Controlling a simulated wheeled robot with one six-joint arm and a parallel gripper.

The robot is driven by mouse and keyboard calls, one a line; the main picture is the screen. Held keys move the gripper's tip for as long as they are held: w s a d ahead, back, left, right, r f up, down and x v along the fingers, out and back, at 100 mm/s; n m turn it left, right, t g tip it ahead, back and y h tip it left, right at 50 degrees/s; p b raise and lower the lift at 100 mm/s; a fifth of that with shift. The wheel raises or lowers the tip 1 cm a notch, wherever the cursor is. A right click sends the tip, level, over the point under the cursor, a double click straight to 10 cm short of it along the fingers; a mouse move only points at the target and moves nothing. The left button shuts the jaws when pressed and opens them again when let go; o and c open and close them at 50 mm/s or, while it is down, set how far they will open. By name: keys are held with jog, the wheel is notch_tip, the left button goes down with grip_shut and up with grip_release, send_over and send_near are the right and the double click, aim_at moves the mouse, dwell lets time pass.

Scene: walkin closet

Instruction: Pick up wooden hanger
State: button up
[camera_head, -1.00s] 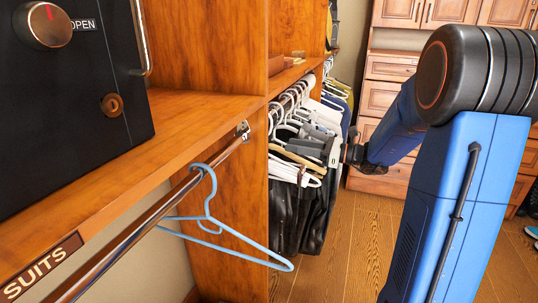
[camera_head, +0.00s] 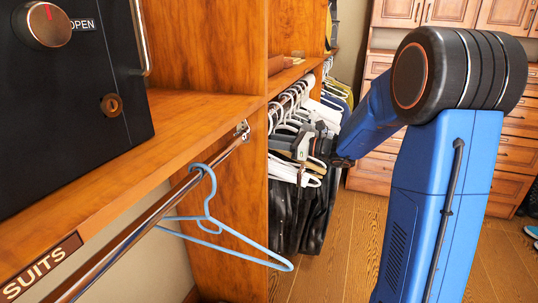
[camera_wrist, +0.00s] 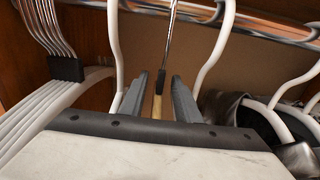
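The wooden hanger (camera_wrist: 157,105) shows in the wrist view as a narrow tan wooden edge with a metal hook rising to a chrome rod. My gripper (camera_wrist: 158,98) has its two grey fingers apart, one on each side of the hanger's neck, with gaps visible. In the head view my gripper (camera_head: 300,148) is among the hanging clothes at the far rod.
White hangers (camera_wrist: 222,50) stand close on both sides, with several more bunched at the left. A blue hanger (camera_head: 210,222) hangs on the near rod (camera_head: 130,240). A black safe (camera_head: 70,100) sits on the wooden shelf (camera_head: 190,115). Wooden floor is clear below.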

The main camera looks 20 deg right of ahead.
jog(key=shift+w+a, duration=0.1)
jog(key=shift+c, duration=0.3)
grip_shut()
jog(key=shift+r, duration=0.65)
notch_tip(320, 180, up, 2)
jog(key=shift+r, duration=0.25)
jog(key=v, duration=1.8)
